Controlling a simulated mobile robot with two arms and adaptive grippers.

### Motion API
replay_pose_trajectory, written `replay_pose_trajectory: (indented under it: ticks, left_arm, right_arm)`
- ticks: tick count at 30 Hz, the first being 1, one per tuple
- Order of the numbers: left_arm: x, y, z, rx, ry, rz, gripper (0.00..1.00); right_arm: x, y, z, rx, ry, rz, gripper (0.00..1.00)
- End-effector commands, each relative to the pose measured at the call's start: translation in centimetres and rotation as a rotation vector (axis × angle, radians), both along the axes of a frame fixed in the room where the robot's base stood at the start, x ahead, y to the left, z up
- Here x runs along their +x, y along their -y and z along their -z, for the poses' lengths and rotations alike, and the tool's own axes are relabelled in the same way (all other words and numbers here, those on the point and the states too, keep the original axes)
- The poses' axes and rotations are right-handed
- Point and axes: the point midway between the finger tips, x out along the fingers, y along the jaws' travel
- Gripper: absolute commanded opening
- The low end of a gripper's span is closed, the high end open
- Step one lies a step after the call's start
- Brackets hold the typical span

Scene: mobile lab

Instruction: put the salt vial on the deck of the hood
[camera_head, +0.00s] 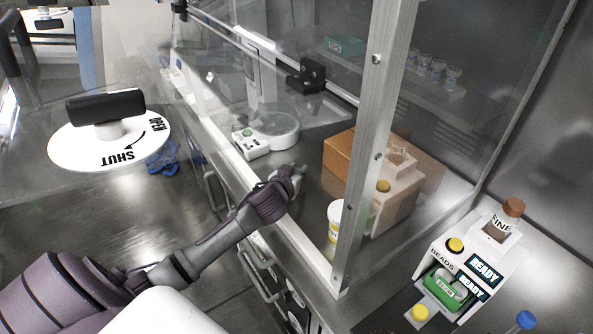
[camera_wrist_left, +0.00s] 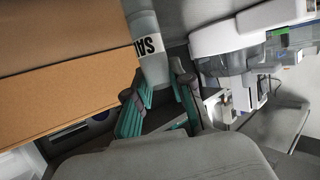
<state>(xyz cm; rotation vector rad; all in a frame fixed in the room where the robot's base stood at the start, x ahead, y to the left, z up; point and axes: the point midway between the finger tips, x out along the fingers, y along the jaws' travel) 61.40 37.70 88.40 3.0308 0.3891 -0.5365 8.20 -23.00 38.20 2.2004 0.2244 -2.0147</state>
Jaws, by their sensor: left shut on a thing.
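My left gripper (camera_head: 294,177) reaches in past the front frame of the glass hood (camera_head: 345,270), above its metal deck (camera_head: 308,205). In the left wrist view its teal fingers (camera_wrist_left: 160,96) are closed on the salt vial (camera_wrist_left: 148,50), a grey-white cylinder with black letters "SA" showing. The lower end of the vial lies between the fingers. In the head view the vial is too small and covered by the gripper to make out clearly. My right gripper is not in view.
A white balance (camera_head: 270,138) stands behind the gripper. A brown box (camera_head: 340,150), a beige dispenser (camera_head: 395,195) and a white jar with a yellow label (camera_head: 334,222) are to the right. Outside the glass is a bead station (camera_head: 470,265). A round SHUT/OPEN wheel (camera_head: 90,150) is at left.

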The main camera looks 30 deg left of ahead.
Motion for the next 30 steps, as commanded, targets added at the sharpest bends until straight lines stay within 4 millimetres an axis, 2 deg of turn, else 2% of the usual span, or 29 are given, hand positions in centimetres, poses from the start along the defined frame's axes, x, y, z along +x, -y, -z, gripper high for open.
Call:
replay_pose_trajectory:
  ticks: [1, 5, 16, 20, 30]
  left_arm:
    - [0.0, 0.0, 0.2, 0.0, -0.001, -0.001, 0.25]
    - [0.0, 0.0, 0.1, 0.0, -0.001, -0.001, 0.47]
    - [-0.1, 0.0, -0.3, 0.0, 0.0, 0.0, 0.47]
    - [-1.8, 0.5, -0.7, -0.001, -0.001, 0.001, 0.47]
    - [-8.3, 2.2, -3.2, -0.002, -0.001, 0.002, 0.47]
  right_arm:
    - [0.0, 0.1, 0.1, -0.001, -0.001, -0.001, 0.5]
    - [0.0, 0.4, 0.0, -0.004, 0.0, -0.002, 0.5]
    - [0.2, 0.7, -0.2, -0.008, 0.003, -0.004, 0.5]
    - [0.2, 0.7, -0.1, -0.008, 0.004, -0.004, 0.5]
    - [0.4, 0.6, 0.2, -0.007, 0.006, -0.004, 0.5]
